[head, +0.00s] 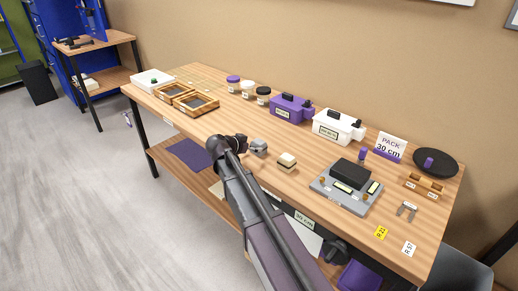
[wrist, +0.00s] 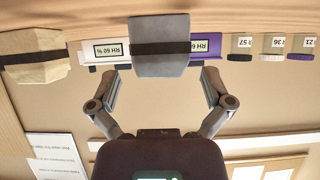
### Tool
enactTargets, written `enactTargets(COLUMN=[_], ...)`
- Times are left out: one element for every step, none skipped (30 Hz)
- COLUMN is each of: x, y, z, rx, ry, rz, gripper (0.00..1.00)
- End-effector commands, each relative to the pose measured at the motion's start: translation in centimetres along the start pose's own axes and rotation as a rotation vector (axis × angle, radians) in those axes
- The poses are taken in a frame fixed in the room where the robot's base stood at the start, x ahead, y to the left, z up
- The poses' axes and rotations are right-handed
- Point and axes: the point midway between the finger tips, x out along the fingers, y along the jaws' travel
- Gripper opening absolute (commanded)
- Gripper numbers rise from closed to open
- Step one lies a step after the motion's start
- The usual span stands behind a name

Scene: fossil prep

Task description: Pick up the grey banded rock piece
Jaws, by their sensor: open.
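The grey banded rock piece (head: 258,147) sits on the wooden table near its front edge. In the wrist view, which is upside down, the grey piece (wrist: 160,65) with a dark band appears centred ahead of my gripper (wrist: 158,80). The two fingers are spread apart on either side of it in the picture, with nothing held. In the head view my gripper (head: 241,143) is just left of the grey piece; whether they touch cannot be told. A tan block with a dark band (head: 286,161) stands to its right and also shows in the wrist view (wrist: 32,70).
Behind the rock stand a purple box (head: 290,109), a white box (head: 337,128) and several lidded jars (head: 247,89). Wooden trays (head: 190,100) lie to the left. A grey scale-like device (head: 345,189) is to the right. Bare tabletop surrounds the rock.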

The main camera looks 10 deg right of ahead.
Motion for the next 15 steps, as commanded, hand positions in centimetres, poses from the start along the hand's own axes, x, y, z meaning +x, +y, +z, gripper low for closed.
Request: enactTargets(x=[0.8,1.2,1.7,2.0,2.4,2.8,3.1,3.4,3.7,3.9,4.0,4.1,4.1,4.2,4.1], y=[-0.1,-0.1,-0.1,-0.1,-0.1,-0.1,-0.1,-0.1,-0.1,-0.1,-0.1,-0.1,-0.1,-0.1,-0.1], z=[0.2,0.2,0.2,0.2,0.2,0.2,0.2,0.2,0.1,0.1,0.1,0.0,0.0,0.0,0.0], rx=[0.001,0.001,0.002,0.002,0.002,0.002,0.002,0.001,0.001,0.001,0.001,0.001,0.000,0.000,0.000], ry=[0.000,0.000,0.000,0.000,0.000,0.000,-0.001,-0.001,0.000,0.000,0.000,0.000,0.000,0.000,0.000], rz=[0.001,0.001,0.001,0.001,0.001,0.001,0.001,0.001,0.001,0.000,0.000,0.000,0.000,0.000,-0.001], gripper=[1.00,1.00,1.00,1.00,1.00,1.00,1.00,1.00,1.00,1.00,1.00,1.00,1.00,1.00,1.00])
